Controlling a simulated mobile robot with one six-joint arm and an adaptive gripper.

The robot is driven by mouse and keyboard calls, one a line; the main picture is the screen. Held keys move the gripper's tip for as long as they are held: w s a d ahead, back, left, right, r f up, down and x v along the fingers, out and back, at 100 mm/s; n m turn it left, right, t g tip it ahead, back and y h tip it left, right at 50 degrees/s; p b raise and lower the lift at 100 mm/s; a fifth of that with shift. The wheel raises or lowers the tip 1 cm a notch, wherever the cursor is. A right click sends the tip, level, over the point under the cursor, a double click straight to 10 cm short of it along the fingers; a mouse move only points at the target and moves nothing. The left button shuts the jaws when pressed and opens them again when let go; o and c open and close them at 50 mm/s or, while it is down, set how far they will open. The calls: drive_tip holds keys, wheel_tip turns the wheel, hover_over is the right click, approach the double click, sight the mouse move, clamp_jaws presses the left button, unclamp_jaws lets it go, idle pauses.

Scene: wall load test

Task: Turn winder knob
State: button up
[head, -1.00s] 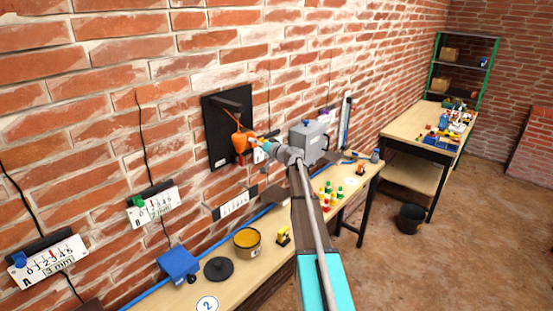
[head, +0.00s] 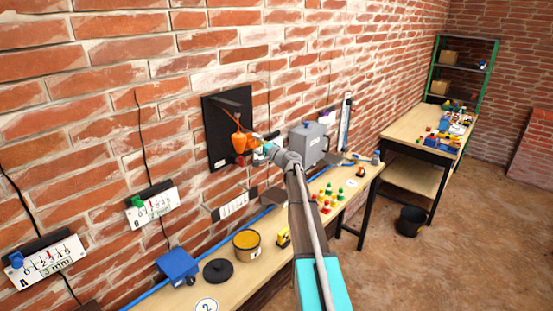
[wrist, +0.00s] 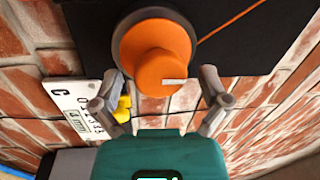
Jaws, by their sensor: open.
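The orange winder knob (wrist: 161,72) is large in the wrist view, with a white mark on its face. It sits on a round orange and grey body on a black wall panel (head: 216,155). In the head view the orange winder (head: 243,141) is on the panel's right part. My gripper (wrist: 158,85) is open, its two grey fingers on the left and right of the knob's lower part. I cannot tell whether the fingers touch it. In the head view my gripper (head: 262,150) is by the winder, partly hidden by my wrist.
A scale plate marked C (wrist: 75,105) with a yellow piece hangs below the panel. A grey box (head: 308,143) is on the wall to the right. The bench below holds a tub of yellow material (head: 247,252), a black disc (head: 217,271) and a blue block (head: 178,265).

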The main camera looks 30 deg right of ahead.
drive_tip(key=m+h, duration=0.1)
drive_tip(key=m, duration=0.5)
drive_tip(key=m+h, duration=0.1)
drive_tip(key=m, duration=0.4)
drive_tip(key=shift+a+m+t, duration=0.1)
drive_tip(key=shift+m+t, duration=0.2)
drive_tip(key=shift+m, duration=0.1)
drive_tip(key=shift+m+h+p, duration=0.6)
drive_tip(key=shift+m, duration=2.3)
drive_tip(key=shift+a+m+g+p, duration=0.1)
drive_tip(key=shift+m+g+p, duration=0.5)
drive_tip(key=shift+m, duration=2.1)
drive_tip(key=shift+s+m, duration=0.3)
drive_tip(key=v, duration=1.3)
drive_tip(key=shift+s, duration=0.25)
drive_tip(key=shift+a, duration=0.1)
